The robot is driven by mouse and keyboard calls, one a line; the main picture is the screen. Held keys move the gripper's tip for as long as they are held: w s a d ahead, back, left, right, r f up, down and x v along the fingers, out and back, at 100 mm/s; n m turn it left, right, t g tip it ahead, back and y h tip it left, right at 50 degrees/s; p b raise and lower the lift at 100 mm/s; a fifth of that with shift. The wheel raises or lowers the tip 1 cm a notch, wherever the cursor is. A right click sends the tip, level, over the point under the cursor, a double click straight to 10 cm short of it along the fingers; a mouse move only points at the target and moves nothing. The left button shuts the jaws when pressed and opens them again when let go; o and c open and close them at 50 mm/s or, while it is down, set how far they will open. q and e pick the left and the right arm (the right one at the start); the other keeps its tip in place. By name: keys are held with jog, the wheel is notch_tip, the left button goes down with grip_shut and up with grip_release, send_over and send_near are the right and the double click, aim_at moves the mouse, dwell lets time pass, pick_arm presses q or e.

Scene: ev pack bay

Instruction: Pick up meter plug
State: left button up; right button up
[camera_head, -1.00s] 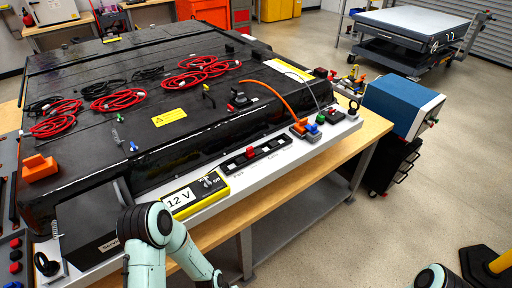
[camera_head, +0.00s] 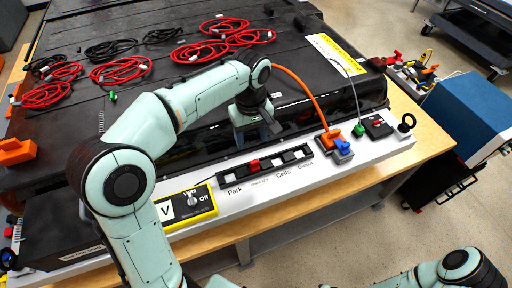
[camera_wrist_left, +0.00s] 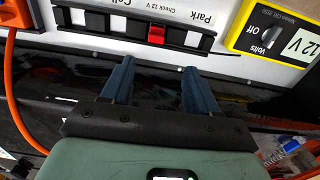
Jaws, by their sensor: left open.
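A small red plug (camera_head: 254,165) sits in the black slotted strip (camera_head: 232,174) on the white panel, in the slot labelled Check 12 V. I take it to be the meter plug. It also shows in the left wrist view (camera_wrist_left: 156,34), beyond the fingertips. My left gripper (camera_head: 256,133) is open and empty, behind the strip near the black pack's front edge. In the left wrist view its two blue fingers (camera_wrist_left: 159,68) are spread, pointing towards the strip and roughly either side of the red plug, apart from it. My right gripper is out of view; only part of that arm shows.
The yellow-edged 12 V meter (camera_head: 190,206) is left of the strip, partly hidden by my left arm. An orange cable (camera_head: 304,88) runs to orange and blue connectors (camera_head: 338,146) on the right. A green connector and a black knob stand beyond.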

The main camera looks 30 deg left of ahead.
pick_arm(q)
jog(key=b, duration=0.1)
send_over(255, 161)
jog(key=s, duration=0.1)
notch_tip(255, 161, down, 7)
jog(key=shift+a+r, duration=0.1)
jog(key=shift+r, duration=0.05)
jog(key=shift+w+f, duration=0.2)
jog(key=shift+f, duration=0.7)
jog(key=f, duration=0.4)
jog(key=shift+w+f, duration=0.25)
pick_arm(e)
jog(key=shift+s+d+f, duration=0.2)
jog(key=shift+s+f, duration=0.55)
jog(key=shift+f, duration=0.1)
pick_arm(q)
grip_shut()
